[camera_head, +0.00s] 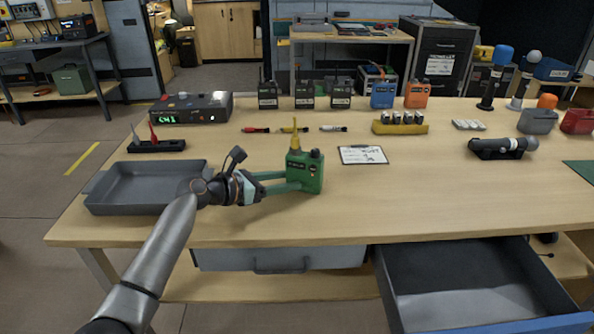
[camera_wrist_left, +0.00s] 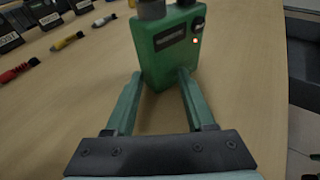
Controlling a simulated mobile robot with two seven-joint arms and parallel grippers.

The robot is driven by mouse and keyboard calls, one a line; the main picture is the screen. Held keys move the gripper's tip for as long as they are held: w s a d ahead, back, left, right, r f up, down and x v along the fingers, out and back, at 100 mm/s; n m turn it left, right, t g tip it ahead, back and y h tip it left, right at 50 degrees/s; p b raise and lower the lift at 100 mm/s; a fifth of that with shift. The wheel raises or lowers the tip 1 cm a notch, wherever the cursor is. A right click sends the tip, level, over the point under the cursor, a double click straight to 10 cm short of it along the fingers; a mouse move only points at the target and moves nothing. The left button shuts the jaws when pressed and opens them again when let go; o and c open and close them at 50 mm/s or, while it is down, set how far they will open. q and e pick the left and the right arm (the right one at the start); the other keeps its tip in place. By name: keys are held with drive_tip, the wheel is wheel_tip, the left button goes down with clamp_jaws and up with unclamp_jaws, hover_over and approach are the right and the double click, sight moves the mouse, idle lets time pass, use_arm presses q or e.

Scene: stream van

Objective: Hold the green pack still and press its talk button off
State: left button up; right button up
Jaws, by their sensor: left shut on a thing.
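My left gripper (camera_head: 291,181) comes in from the left and is shut on the lower part of the pack. In the left wrist view the green pack (camera_wrist_left: 168,52) sits between the tips of the gripper's two fingers (camera_wrist_left: 160,84). A small red light shows on its face, just under a dark round knob or button. I cannot tell for sure which part is the talk button. My right gripper is not in view.
Coloured markers (camera_head: 295,129), a label card (camera_head: 363,155) and a black microphone (camera_head: 503,146) lie on the workbench (camera_head: 420,210). Several other packs stand behind. An open drawer (camera_head: 470,290) juts out at front right.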

use_arm(q)
clamp_jaws()
idle(0.8)
drive_tip(key=o, duration=0.9)
unclamp_jaws()
